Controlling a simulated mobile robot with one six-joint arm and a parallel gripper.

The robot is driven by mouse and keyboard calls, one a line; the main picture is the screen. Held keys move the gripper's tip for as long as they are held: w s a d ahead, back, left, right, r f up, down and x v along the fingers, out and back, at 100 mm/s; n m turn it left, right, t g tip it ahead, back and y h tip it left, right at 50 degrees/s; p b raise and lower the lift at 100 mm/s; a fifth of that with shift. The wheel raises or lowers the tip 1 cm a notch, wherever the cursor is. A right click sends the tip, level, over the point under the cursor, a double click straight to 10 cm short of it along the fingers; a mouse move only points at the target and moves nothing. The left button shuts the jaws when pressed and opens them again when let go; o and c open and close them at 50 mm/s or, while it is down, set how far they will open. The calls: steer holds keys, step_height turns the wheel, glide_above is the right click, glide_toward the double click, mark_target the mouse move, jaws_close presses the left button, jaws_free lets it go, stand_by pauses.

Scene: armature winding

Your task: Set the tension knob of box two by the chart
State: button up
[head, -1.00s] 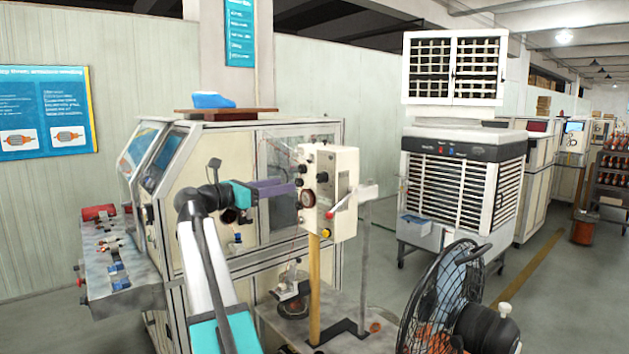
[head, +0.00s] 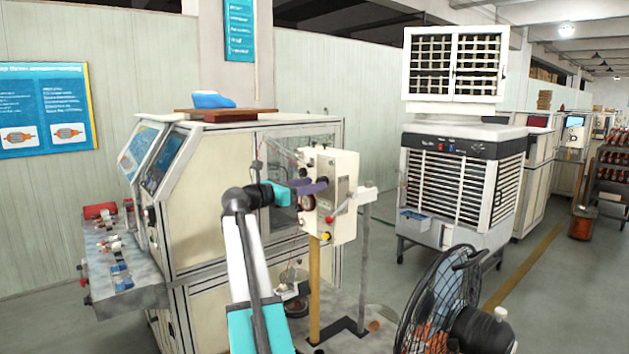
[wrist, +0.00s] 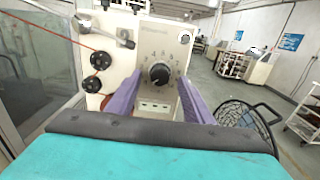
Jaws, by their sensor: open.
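A cream tension box (head: 343,185) stands on a yellow post. In the wrist view its face (wrist: 150,50) carries a black round knob (wrist: 158,73) inside a ring of printed numbers. The knob's pointer is too small to read surely. My gripper (wrist: 158,92) has purple fingers, open, one on each side of the knob in the wrist view; I cannot tell whether they touch it. In the head view my gripper (head: 318,187) is at the box's left face and hides part of it. Whether this is box two, I cannot tell.
Two black wheels (wrist: 98,72) with red wire sit left of the knob. A black fan (head: 440,300) stands at front right, a winding machine (head: 225,190) behind my arm. A blue poster (head: 45,110) and a blue pillar sign (head: 239,30) show text too small to read.

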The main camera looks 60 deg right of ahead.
steer(key=shift+x, duration=1.1)
steer(key=c, duration=1)
steer(key=shift+c, duration=0.2)
steer(key=shift+f+m+b, duration=0.1)
steer(key=shift+m+b, duration=0.3)
steer(key=shift+m, duration=0.1)
steer(key=shift+m+b, duration=4.65)
steer(key=shift+m, duration=0.05)
steer(key=shift+r, duration=0.2)
